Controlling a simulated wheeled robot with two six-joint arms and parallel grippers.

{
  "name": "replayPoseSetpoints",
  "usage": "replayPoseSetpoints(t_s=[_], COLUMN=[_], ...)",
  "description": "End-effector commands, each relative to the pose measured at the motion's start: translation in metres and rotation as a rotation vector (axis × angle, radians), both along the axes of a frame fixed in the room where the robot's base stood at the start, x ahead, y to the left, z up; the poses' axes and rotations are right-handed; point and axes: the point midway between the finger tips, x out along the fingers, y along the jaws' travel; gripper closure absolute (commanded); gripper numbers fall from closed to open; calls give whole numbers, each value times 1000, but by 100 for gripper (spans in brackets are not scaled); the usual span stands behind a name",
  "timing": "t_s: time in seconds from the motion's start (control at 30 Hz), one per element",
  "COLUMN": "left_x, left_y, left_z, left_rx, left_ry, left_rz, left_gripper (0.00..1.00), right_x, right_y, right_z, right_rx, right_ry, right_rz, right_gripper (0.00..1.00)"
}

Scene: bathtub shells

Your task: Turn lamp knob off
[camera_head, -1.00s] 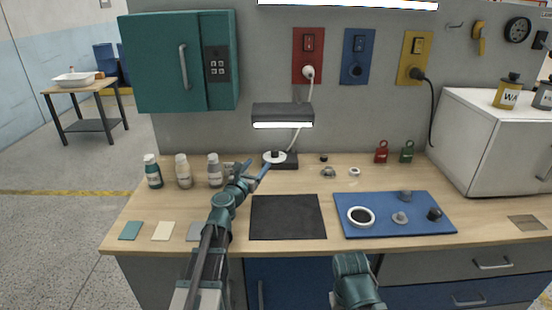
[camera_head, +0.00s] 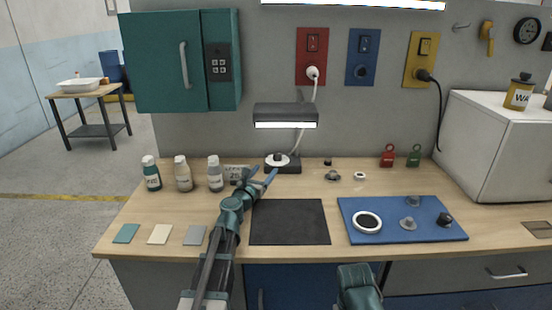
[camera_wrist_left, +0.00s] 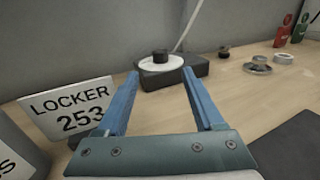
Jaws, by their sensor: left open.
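The lamp (camera_head: 285,112) has a dark head with a lit white strip at the back of the bench. On its dark base (camera_wrist_left: 205,69) sits a white disc (camera_wrist_left: 158,65) with a black round knob (camera_wrist_left: 160,56), also seen in the head view (camera_head: 277,157). My left gripper (camera_wrist_left: 160,73) has two blue fingers spread apart with nothing between them. In the wrist view the knob lies ahead, centred between the fingertips and apart from them. In the head view the left gripper (camera_head: 262,174) is just in front of the base.
A "Locker 253" plate (camera_wrist_left: 70,107) stands close to the left finger. Several bottles (camera_head: 184,174) are left of my gripper. A black mat (camera_head: 290,222) and a blue mat (camera_head: 380,232) lie in front and right. A white cord rises behind the lamp base.

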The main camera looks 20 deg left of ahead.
Motion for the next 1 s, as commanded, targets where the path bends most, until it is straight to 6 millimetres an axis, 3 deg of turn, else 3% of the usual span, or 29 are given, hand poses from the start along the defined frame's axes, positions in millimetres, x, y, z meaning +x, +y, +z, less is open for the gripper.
replayPoseSetpoints(t_s=[0.5,0.67,0.9,0.93,1.0], left_x=[102,114,113,113,113], left_y=[-9,-11,-11,-11,-11], left_z=[0,0,0,0,0], left_rx=[0,0,0,0,0], left_ry=[0,0,0,0,0], left_rz=[-1,-1,0,0,0], left_gripper=[31,31,31,33,45], right_x=[0,0,0,0,0], right_y=[0,0,0,0,0], right_z=[0,0,0,0,0], right_rx=[0,0,0,0,0], right_ry=[0,0,0,0,0], right_rz=[0,0,0,0,0], right_gripper=[50,50,50,50,50])
